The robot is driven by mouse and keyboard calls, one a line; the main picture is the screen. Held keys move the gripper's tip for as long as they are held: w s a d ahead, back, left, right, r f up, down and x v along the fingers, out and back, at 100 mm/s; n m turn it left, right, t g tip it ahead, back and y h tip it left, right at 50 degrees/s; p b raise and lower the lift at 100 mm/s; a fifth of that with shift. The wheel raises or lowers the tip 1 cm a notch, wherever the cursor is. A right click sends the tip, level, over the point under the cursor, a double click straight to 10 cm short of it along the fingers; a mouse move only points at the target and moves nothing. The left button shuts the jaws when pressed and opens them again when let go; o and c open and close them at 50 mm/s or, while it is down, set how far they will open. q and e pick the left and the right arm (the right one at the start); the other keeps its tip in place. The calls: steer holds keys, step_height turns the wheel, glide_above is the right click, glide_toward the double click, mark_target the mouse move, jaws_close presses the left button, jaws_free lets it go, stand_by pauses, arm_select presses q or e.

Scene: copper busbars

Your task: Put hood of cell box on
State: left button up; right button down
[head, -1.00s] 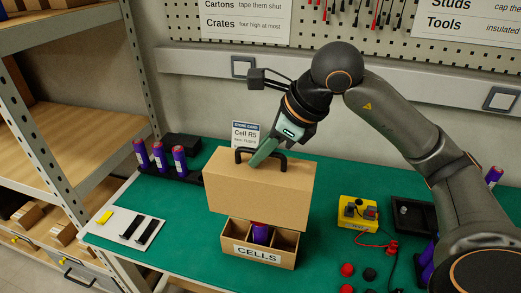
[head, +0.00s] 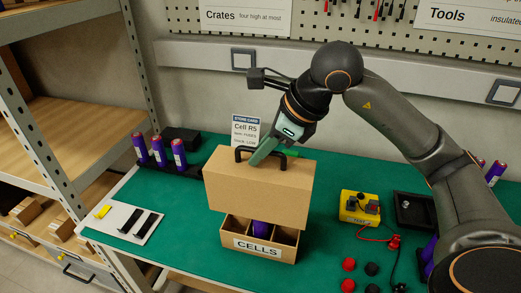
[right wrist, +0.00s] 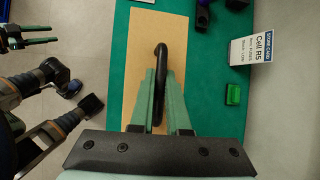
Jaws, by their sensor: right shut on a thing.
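The hood (head: 258,184) is a tan cardboard-coloured cover with a black handle (head: 283,160) on top. My right gripper (head: 258,157) is shut on that handle. The handle (right wrist: 160,85) stands between the green fingers (right wrist: 160,100) in the right wrist view, over the hood's top (right wrist: 140,40). The cell box (head: 257,246), labelled CELLS, stands on the green mat below the hood. The hood is above it and hides its back part. A purple cell (head: 260,229) shows in the middle compartment. My left gripper is not seen in the head view.
Several purple cells (head: 159,151) stand in a black rack at the left. A white board (head: 123,222) with black strips lies nearby. A yellow tester (head: 359,208) and red and black caps (head: 348,265) lie right of the box. A store card (head: 245,130) stands behind the hood.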

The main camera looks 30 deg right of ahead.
mark_target(263, 166)
steer(key=shift+f+b, duration=1.85)
steer(key=shift+f, duration=0.2)
steer(key=shift+f, duration=0.15)
steer(key=shift+f+b, duration=1.9)
steer(key=shift+b, duration=0.05)
steer(key=shift+f+b, duration=1.25)
steer(key=shift+f, duration=0.1)
steer(key=shift+r, duration=0.1)
steer(key=shift+r, duration=0.1)
